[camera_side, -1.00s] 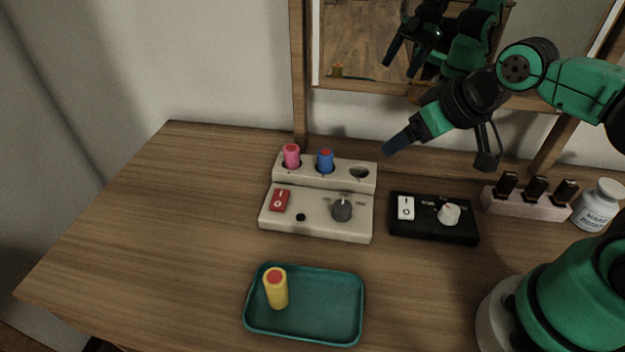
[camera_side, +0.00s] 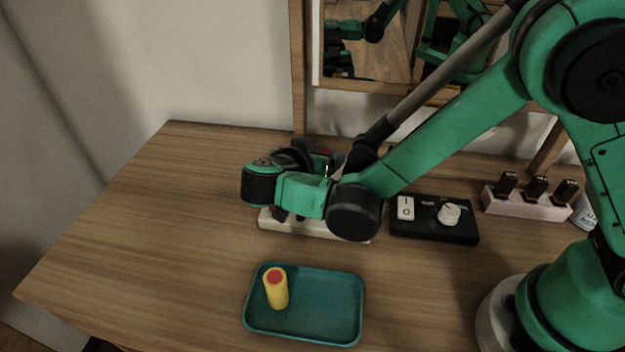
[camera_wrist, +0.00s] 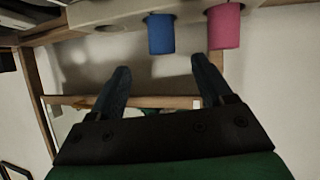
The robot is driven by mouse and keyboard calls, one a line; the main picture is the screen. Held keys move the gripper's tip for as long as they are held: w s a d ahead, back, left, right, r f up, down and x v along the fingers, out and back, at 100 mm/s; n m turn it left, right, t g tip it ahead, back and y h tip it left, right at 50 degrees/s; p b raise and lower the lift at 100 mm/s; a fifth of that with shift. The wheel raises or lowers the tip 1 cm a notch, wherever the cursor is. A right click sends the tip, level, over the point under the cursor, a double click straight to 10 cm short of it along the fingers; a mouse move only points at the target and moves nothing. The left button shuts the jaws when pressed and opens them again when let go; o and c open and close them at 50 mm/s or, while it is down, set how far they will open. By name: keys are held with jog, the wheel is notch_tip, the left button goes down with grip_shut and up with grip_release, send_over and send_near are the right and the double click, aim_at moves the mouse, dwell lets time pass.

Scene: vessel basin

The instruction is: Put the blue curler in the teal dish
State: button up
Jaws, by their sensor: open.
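The blue curler (camera_wrist: 161,34) stands in its holder in the wrist view, centred between and beyond my fingertips. My gripper (camera_wrist: 160,68) is open and empty, with one finger on each side of the curler's line and a gap short of it. In the side view my arm hides most of the holder (camera_side: 305,228), and I cannot make out the fingertips there.
A pink curler (camera_wrist: 224,27) stands beside the blue one. A black switch box (camera_side: 433,228) sits right of the holder, with a pink rack of dark bottles (camera_side: 527,205) farther right. A mirror (camera_side: 365,45) stands behind. The table's left side (camera_side: 150,220) is clear.

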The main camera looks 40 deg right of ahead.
jog(key=shift+s+a+f+m+t+h, duration=0.1)
jog(key=shift+a+f+m+t+h, duration=0.2)
jog(key=shift+a+f+m, duration=0.15)
jog(key=shift+d+f, duration=0.1)
jog(key=shift+d, duration=0.05)
jog(key=shift+x, duration=2.55)
grip_shut()
